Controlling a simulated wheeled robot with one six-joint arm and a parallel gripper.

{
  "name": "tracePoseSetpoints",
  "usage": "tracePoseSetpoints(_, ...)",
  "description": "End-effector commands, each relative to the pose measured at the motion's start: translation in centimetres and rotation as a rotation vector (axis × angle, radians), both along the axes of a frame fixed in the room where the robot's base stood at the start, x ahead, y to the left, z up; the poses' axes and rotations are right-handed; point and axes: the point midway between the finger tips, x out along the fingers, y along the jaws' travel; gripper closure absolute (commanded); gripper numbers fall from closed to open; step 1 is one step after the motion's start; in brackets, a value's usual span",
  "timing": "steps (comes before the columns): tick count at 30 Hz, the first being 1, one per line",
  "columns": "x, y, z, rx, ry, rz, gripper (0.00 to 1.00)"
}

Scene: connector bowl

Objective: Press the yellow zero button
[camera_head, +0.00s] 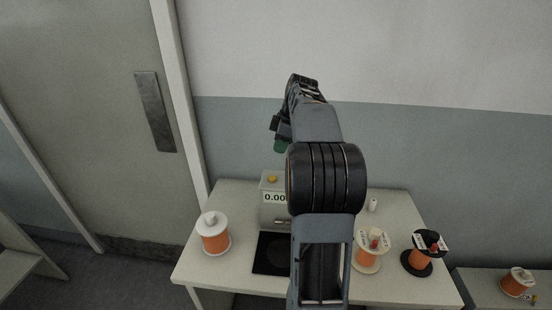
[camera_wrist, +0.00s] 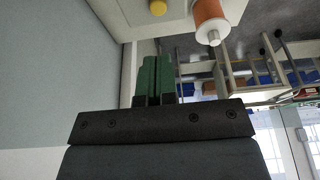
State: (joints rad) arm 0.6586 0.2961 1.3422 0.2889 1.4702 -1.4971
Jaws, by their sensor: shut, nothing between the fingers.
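The yellow button (camera_head: 272,179) sits on top of a grey box (camera_head: 271,211) with a white display reading about 0.00, partly hidden behind my arm. The button also shows at the top edge of the wrist view (camera_wrist: 158,8). My gripper (camera_head: 279,146) is in the air above the box, apart from the button. In the wrist view, its green fingers (camera_wrist: 154,76) are shut together and hold nothing.
A black plate (camera_head: 270,254) lies in front of the box. An orange spool (camera_head: 214,238) stands at the table's left. Orange spools with white (camera_head: 369,253) and black (camera_head: 424,258) flanges stand at the right. The wall (camera_head: 400,150) rises behind the table.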

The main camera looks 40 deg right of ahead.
Motion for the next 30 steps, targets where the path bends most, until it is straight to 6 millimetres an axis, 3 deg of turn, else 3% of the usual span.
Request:
tracePoseSetpoints(9, -0.5, -0.5, 2.5, -0.001, -0.001, 0.000, 1.00)
tracePoseSetpoints(30, -0.5, -0.6, 2.6, 0.001, 0.000, -0.007, 1.00)
